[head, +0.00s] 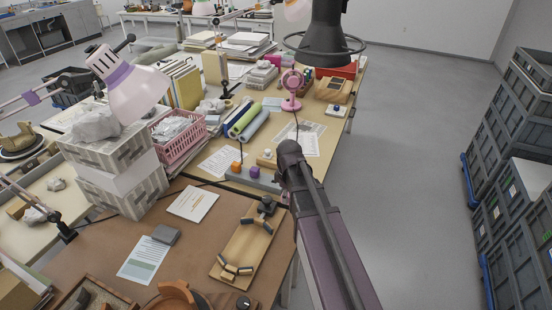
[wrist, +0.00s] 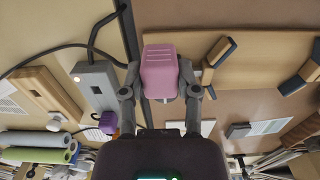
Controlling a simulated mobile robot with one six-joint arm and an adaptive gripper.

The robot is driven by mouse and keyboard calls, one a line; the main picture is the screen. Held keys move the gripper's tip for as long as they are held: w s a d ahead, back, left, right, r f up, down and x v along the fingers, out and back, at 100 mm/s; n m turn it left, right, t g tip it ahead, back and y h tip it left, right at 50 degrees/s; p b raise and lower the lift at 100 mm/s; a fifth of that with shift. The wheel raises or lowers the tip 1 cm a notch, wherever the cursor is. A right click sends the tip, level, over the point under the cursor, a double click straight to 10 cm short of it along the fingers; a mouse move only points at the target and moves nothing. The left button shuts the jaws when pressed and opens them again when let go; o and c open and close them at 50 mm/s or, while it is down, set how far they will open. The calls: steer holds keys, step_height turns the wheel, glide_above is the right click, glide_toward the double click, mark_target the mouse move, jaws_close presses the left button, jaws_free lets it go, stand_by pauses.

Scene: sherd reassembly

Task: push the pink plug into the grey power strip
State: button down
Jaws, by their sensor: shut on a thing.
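The pink plug (wrist: 160,70) is between the two fingers of my gripper (wrist: 160,88) in the wrist view, which is shut on it. The grey power strip (wrist: 96,84) lies left of the plug in that view, with a small white light at its edge. A purple plug (wrist: 108,121) sits on the strip. In the head view, the strip (head: 237,176) lies on the table edge beside my arm, with the purple plug (head: 255,171) and an orange plug (head: 236,167) on it. My arm hides the pink plug there. I cannot tell the plug's height above the table.
A wooden board (head: 238,254) with dark-ended curved pieces lies in front of the strip; it also shows in the wrist view (wrist: 262,57). A dark cable (wrist: 96,36) curves near the strip.

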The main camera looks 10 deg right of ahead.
steer(key=w+r+p, duration=0.1)
steer(key=w, duration=0.7)
steer(key=w+a+r+p, duration=0.1)
steer(key=w+r+p, duration=0.1)
steer(key=w, duration=0.5)
steer(key=shift+w+a+r, duration=0.2)
steer(key=shift+w+r, duration=0.05)
steer(key=shift+w, duration=0.15)
steer(key=shift+f, duration=0.1)
steer(key=shift+s+f+b, duration=0.1)
steer(key=shift+f+b, duration=2.9)
steer(key=shift+f, duration=0.15)
steer(key=shift+f+b, duration=0.9)
steer(key=shift+b, duration=0.05)
stand_by(0.3)
steer(key=shift+c, duration=1.3)
jaws_free()
